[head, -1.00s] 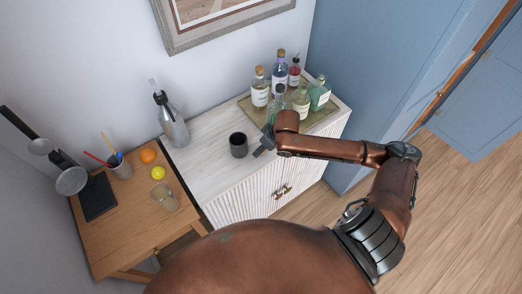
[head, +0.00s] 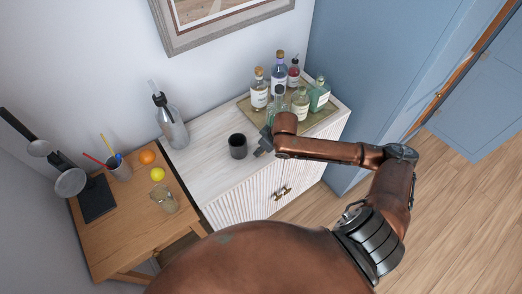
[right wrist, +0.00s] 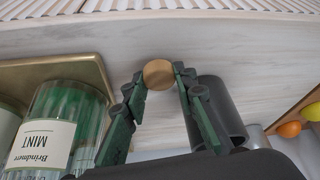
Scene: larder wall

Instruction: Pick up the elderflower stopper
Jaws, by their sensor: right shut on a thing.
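My right gripper (right wrist: 160,88) is shut on a round tan stopper (right wrist: 158,74), seen end-on between the fingertips in the right wrist view. I cannot read any marking on it, nor tell whether it touches the cabinet top. In the head view the right gripper (head: 262,146) is over the white cabinet top, between the dark cup and the bottle tray; the stopper is not discernible there. My left gripper is not in view.
The dark cup (head: 238,146) stands close by the gripper; it also shows beside the fingers in the wrist view (right wrist: 222,108). A tray (head: 246,104) holds several bottles, including a green mint bottle (right wrist: 62,125). A wooden desk (head: 125,225) stands left.

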